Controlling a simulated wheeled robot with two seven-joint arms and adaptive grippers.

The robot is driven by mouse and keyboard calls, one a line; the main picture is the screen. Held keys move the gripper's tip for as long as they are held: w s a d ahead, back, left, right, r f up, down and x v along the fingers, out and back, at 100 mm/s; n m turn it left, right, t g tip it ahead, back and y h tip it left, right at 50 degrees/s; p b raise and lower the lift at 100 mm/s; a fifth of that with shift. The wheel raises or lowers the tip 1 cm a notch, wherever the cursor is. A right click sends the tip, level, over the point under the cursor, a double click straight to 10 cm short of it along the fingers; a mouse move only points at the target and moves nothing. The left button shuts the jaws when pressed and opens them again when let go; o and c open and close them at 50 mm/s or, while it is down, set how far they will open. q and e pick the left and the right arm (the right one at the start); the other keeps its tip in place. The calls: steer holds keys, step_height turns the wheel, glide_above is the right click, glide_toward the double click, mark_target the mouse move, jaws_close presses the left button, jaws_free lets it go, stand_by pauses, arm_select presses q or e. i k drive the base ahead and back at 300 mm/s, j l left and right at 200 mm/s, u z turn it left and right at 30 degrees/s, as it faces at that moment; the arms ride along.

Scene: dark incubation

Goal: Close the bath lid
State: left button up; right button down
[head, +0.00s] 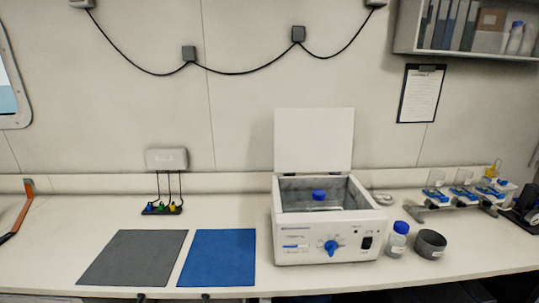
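The water bath (328,240) is a white box with a blue knob on its front panel, standing on the bench right of centre. Its white lid (313,138) stands upright, hinged at the back rim, so the bath is open. Inside the grey basin, a vessel with a blue cap (319,195) is visible; its lower part is partly hidden by the front wall. Neither of my grippers shows in the head view.
A blue-capped bottle (396,242) and a dark grey bowl (431,244) stand close to the bath's right side. A grey mat (133,258) and a blue mat (217,258) lie to its left. A rack with glassware (462,197) is at right. Above the lid, the wall carries a cable.

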mark_target(305, 140)
steer(key=i+l+z, duration=0.2)
steer(key=i, duration=0.2)
steer(key=i+z, duration=0.25)
steer(key=i, duration=0.2)
